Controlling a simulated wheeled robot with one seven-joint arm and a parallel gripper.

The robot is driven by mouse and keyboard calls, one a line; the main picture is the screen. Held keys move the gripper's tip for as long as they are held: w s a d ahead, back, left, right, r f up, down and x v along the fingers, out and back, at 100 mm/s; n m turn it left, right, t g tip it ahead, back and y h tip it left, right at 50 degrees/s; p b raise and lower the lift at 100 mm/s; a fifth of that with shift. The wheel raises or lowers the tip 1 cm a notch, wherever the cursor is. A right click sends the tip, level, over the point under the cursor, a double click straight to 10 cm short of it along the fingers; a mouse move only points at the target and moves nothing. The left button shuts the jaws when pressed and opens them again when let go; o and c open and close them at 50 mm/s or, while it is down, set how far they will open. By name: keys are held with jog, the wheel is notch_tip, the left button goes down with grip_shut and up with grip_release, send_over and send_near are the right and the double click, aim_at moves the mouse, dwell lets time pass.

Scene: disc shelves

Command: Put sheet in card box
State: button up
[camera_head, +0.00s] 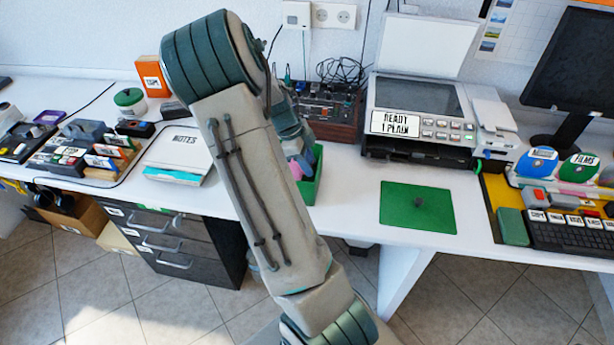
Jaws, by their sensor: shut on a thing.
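My gripper (300,150) shows only in part behind my own arm, which crosses the middle of the view. It is at the green open box (316,178) on the desk. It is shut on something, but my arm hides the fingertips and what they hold. The box is mostly hidden too; its right wall shows, with some coloured items at its left. I cannot make out a separate sheet. A flat green lid (420,218) with a dark knob lies on the desk to the right.
A printer (428,105) with a "READY 1 PLAIN" label stands behind the lid, beside a brown cable box (328,112). A notes stack (182,152) and organisers are at left. A keyboard (570,232) and monitor (575,68) are at right. Desk around the lid is clear.

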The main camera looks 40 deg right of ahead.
jog(key=shift+f, duration=2.75)
jog(key=shift+f, duration=0.2)
jog(key=o, duration=0.9)
jog(key=shift+o, duration=0.2)
jog(key=shift+r, duration=0.1)
